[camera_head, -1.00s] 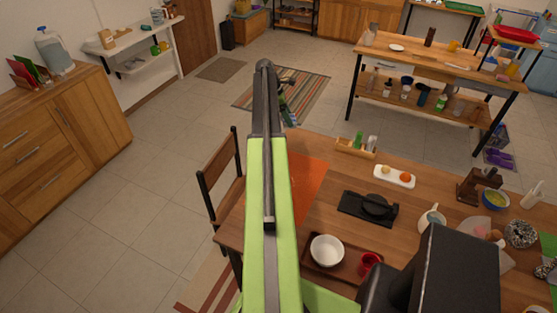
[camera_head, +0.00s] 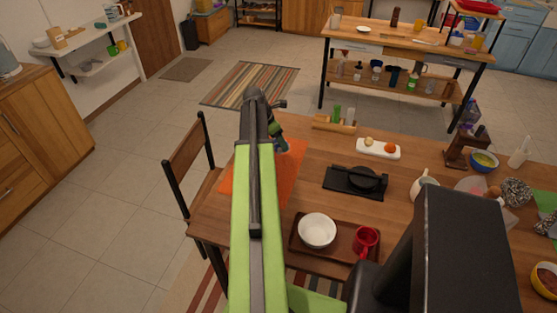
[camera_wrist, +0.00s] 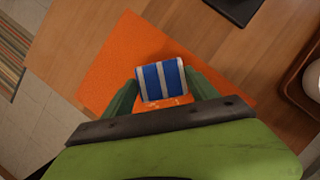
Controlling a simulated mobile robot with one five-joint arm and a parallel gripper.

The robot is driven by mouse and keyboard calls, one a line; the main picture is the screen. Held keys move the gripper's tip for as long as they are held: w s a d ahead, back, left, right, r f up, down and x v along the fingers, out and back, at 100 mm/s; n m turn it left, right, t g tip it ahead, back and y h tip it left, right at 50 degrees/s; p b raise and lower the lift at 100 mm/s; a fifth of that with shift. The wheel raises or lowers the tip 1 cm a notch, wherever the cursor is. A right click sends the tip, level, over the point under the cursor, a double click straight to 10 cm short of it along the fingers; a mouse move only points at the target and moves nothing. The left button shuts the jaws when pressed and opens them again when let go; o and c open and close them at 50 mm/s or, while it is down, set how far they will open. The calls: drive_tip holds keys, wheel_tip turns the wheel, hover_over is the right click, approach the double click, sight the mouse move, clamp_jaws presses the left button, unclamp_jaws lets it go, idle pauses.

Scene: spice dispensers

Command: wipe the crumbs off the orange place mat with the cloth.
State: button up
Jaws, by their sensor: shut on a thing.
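The orange place mat (camera_head: 289,178) lies on the wooden table's left end, partly hidden by my arm in the head view. It fills the middle of the wrist view (camera_wrist: 118,62). My gripper (camera_wrist: 162,88) is shut on the cloth (camera_wrist: 162,78), a folded blue piece with white stripes held between the green fingers. The cloth is over the mat; I cannot tell whether it touches it. In the head view my gripper (camera_head: 281,143) is at the mat's far part. Small pale specks, likely crumbs (camera_wrist: 166,103), show just below the cloth in the wrist view.
A brown tray (camera_head: 295,240) with a white bowl (camera_head: 317,230) and red mug (camera_head: 366,241) stands right of the mat. A black board (camera_head: 340,181) with a dark pot and a wooden rack (camera_head: 334,124) are nearby. A chair (camera_head: 190,160) stands at the left.

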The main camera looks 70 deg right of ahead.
drive_tip(key=shift+s+a+f, duration=0.4)
drive_tip(key=shift+s+f, duration=0.15)
drive_tip(key=shift+f, duration=0.1)
wheel_tip(320, 180, down, 6)
drive_tip(key=b, duration=0.6)
drive_tip(key=shift+f+b, duration=1)
drive_tip(key=shift+b, duration=0.1)
drive_tip(key=shift+w, duration=0.1)
drive_tip(key=shift+w+r, duration=0.1)
drive_tip(key=shift+w, duration=1.85)
drive_tip(key=shift+w, duration=0.15)
